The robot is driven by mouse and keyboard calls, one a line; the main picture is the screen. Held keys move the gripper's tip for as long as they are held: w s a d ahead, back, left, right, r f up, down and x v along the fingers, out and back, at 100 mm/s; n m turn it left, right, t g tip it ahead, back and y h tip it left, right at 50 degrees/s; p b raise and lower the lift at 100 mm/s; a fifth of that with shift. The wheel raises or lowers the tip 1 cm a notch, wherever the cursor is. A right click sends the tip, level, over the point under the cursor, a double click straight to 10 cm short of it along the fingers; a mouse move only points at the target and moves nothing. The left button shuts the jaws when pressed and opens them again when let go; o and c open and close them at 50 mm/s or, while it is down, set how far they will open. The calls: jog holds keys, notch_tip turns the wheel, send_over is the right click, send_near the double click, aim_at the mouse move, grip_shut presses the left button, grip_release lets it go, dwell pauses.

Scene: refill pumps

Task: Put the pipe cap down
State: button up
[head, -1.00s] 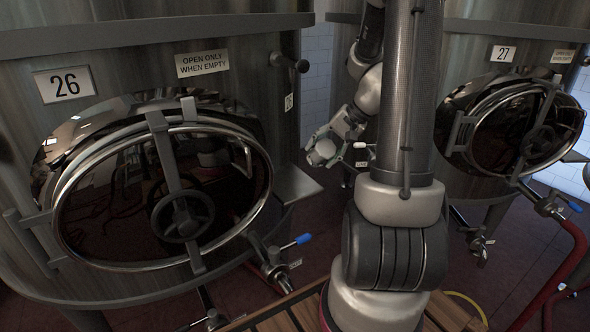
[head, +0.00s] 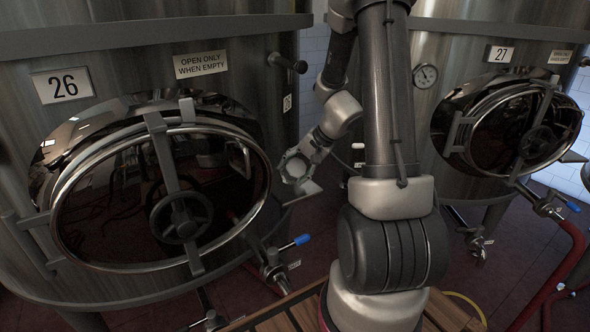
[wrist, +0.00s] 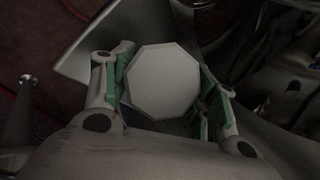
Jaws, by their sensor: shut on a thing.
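The pipe cap (wrist: 162,80) is a pale grey, many-sided piece. In the wrist view it sits between the green-padded fingers of my gripper (wrist: 163,95), which is shut on it. In the head view my gripper (head: 293,160) is right of tank 26's round door, with the pale cap (head: 294,168) at its end. A small grey metal shelf (head: 303,192) juts from the side of tank 26, just below the cap in the picture. In the wrist view a grey plate-like surface (wrist: 88,57) lies behind the cap. I cannot tell whether the cap touches it.
Tank 26's glass door with its handwheel (head: 182,217) is at left. A valve with a blue handle (head: 302,240) sticks out below the shelf. Tank 27 (head: 460,60) stands at right with a gauge, door and red hose. The slatted wooden platform (head: 285,312) is at the bottom.

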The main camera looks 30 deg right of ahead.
jog(key=shift+f, duration=0.1)
jog(key=o, duration=1.3)
jog(key=shift+d+r, duration=0.15)
jog(key=shift+r, duration=0.2)
jog(key=v, duration=1.2)
jog(key=shift+s+a+r+n+g+h, duration=0.2)
jog(key=shift+s+a+r+n+h, duration=0.55)
jog(key=shift+s+a+r+n, duration=1.65)
jog(key=shift+s+a+r+n+g+h, duration=0.2)
jog(key=shift+s+a+r+n+h, duration=0.65)
jog(key=shift+s, duration=3.1)
jog(key=shift+s+a+r+n+g+h, duration=0.2)
jog(key=shift+s+a+r+n+h, duration=0.65)
jog(key=shift+s+r+n, duration=1.7)
